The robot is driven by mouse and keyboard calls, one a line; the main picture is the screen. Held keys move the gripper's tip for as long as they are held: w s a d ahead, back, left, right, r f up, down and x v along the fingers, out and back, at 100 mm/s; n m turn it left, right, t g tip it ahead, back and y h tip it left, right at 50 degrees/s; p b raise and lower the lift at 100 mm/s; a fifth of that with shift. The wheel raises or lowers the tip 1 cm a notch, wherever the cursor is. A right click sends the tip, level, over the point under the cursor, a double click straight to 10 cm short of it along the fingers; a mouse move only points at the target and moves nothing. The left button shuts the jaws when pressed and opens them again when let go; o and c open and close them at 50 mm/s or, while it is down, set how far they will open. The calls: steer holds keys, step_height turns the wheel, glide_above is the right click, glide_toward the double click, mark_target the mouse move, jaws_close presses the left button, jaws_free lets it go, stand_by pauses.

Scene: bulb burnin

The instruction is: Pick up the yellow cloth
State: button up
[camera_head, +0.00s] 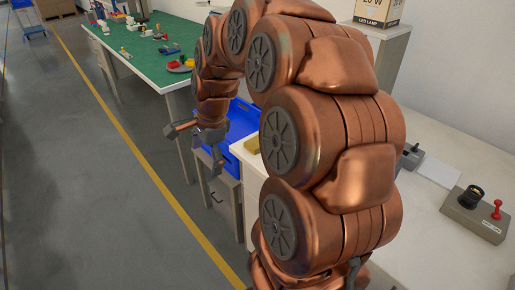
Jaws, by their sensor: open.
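A small yellow patch, likely the yellow cloth (252,144), lies near the left end of the white table. My arm hides its right side, so its full shape is not visible. My gripper (194,151) is open and empty, with its fingers spread. In the picture it is left of the yellow patch, over the gap beside the table's edge and apart from the cloth.
A blue bin (240,118) stands just behind the yellow patch. A green-topped table (135,42) with small colourful parts is farther back. A grey box with a socket and red knob (475,213) sits on the white table (440,262). The floor (70,190) at left is clear.

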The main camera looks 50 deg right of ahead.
steer(key=w+d+f+m+t+b, duration=0.1)
steer(key=w+d+f+m+b, duration=0.2)
steer(key=d+m, duration=0.75)
steer(key=m+t+h, duration=0.1)
steer(key=m+h, duration=0.1)
steer(key=m, duration=0.4)
glide_toward(258, 141)
steer(key=f, duration=0.1)
steer(key=shift+w+d+f+m+b, duration=0.1)
steer(key=shift+d+f+m+b, duration=0.15)
steer(key=shift+f+b, duration=0.1)
steer(key=shift+w+f, duration=0.15)
steer(key=shift+f, duration=0.15)
steer(key=shift+p+x, duration=0.55)
steer(key=shift+x, duration=2.9)
steer(key=shift+w+a+r, duration=0.1)
steer(key=shift+a, duration=0.05)
steer(key=c, duration=0.8)
steer(key=shift+c, duration=0.2)
